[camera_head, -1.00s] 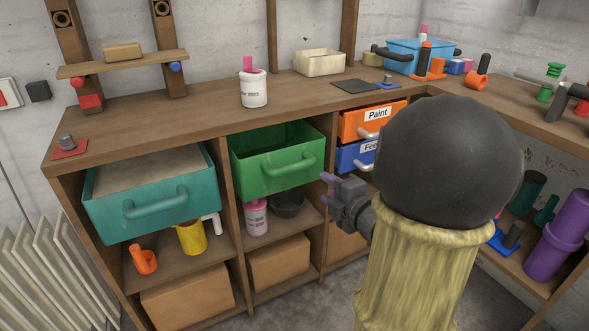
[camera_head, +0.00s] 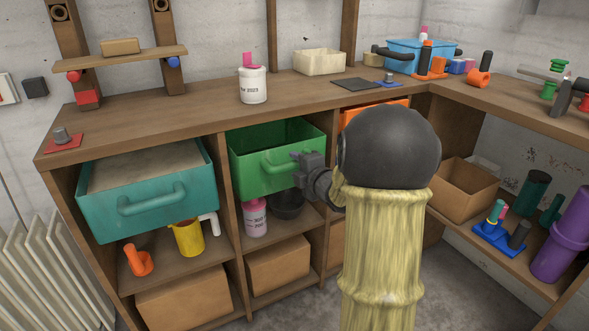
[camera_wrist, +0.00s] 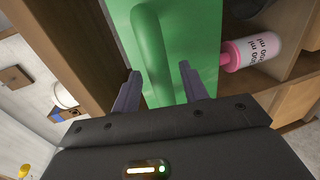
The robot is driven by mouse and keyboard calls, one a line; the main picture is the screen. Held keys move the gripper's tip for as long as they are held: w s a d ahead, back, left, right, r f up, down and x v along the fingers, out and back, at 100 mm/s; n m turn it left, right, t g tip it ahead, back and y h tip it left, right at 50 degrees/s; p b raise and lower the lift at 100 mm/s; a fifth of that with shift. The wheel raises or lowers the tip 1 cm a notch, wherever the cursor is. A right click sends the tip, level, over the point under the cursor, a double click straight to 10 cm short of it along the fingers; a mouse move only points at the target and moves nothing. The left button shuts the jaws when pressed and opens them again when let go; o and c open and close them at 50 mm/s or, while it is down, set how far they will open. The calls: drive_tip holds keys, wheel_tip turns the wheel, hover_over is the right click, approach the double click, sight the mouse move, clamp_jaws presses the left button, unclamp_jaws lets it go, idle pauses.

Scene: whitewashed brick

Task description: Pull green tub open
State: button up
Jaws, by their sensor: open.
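The green tub (camera_head: 244,173) sits in the upper middle bay under the worktop, partly pulled out, its open top showing. A green bar handle (camera_head: 276,164) runs across its front. In the wrist view the handle (camera_wrist: 151,50) lies between the two fingers of my gripper (camera_wrist: 157,88), which are apart, one on each side of its end. My gripper (camera_head: 298,164) is at the tub's front in the head view, covering the right part of the handle. Whether the fingers touch the handle cannot be told.
A teal tub (camera_head: 122,212) juts out in the left bay. Below the green tub stand a pink-and-white bottle (camera_head: 255,220) and a dark bowl (camera_head: 287,205). A wooden upright (camera_head: 231,200) divides the bays. The floor in front is clear.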

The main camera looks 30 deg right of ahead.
drive_tip(key=shift+x, duration=0.95)
clamp_jaws()
